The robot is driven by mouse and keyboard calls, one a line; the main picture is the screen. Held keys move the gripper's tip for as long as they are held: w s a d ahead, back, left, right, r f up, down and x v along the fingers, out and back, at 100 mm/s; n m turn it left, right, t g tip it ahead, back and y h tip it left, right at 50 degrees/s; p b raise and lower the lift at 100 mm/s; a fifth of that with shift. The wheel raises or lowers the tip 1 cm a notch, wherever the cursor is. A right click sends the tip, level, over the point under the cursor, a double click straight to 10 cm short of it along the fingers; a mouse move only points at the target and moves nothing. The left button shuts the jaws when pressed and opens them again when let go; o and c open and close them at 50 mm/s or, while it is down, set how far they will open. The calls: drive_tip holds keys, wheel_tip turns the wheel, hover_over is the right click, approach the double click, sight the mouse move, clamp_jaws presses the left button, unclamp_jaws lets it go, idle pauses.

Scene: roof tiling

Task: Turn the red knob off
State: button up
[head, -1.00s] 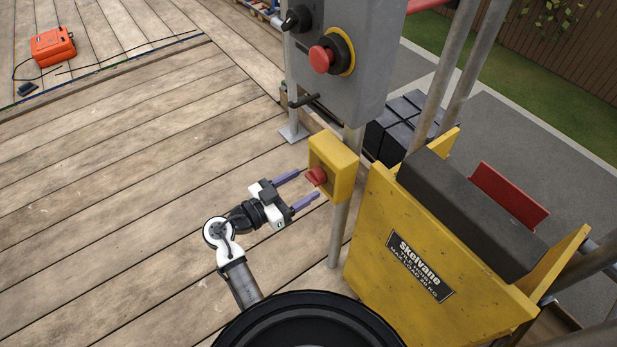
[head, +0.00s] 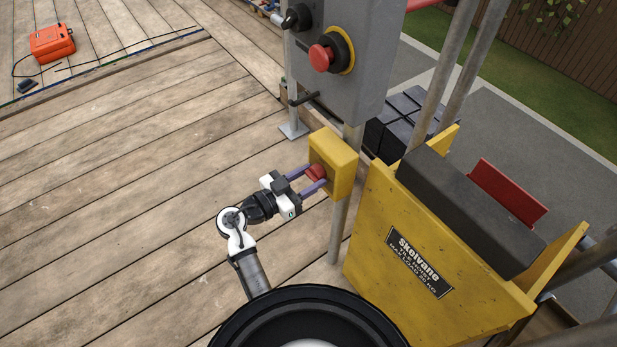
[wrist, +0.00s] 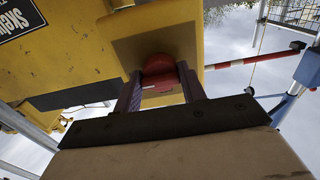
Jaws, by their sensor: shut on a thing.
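The red knob (head: 316,173) sits on the face of a small yellow box (head: 341,163) fixed to a grey post, below the large grey control box. My gripper (head: 308,179) reaches it from the left, with one purple finger on each side of the knob. In the wrist view the red knob (wrist: 160,75) lies between the two fingers (wrist: 160,92), which are shut on it. A pale mark shows on the knob's near face. The fingertips partly hide the knob's sides.
The grey control box (head: 338,85) above carries a red mushroom button (head: 321,57) on a yellow ring and a black rotary switch (head: 296,17). A yellow hoist carriage (head: 400,230) stands close on the right.

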drive_tip(key=shift+n, duration=0.3)
drive_tip(key=n+p, duration=0.1)
drive_tip(key=n, duration=0.2)
drive_tip(key=shift+r+n, duration=0.1)
drive_tip(key=shift+n, duration=0.2)
drive_tip(key=n+p, duration=0.2)
drive_tip(key=n, duration=0.2)
drive_tip(key=shift+s+n, duration=0.1)
drive_tip(key=shift+n, duration=0.2)
drive_tip(key=n+p, duration=0.3)
drive_tip(key=n, duration=0.2)
drive_tip(key=shift+r+p, duration=0.15)
drive_tip(key=shift+p, duration=0.25)
drive_tip(key=shift+n+p, duration=1.3)
drive_tip(key=shift+n, duration=0.7)
drive_tip(key=o, duration=1)
drive_tip(key=shift+c, duration=0.2)
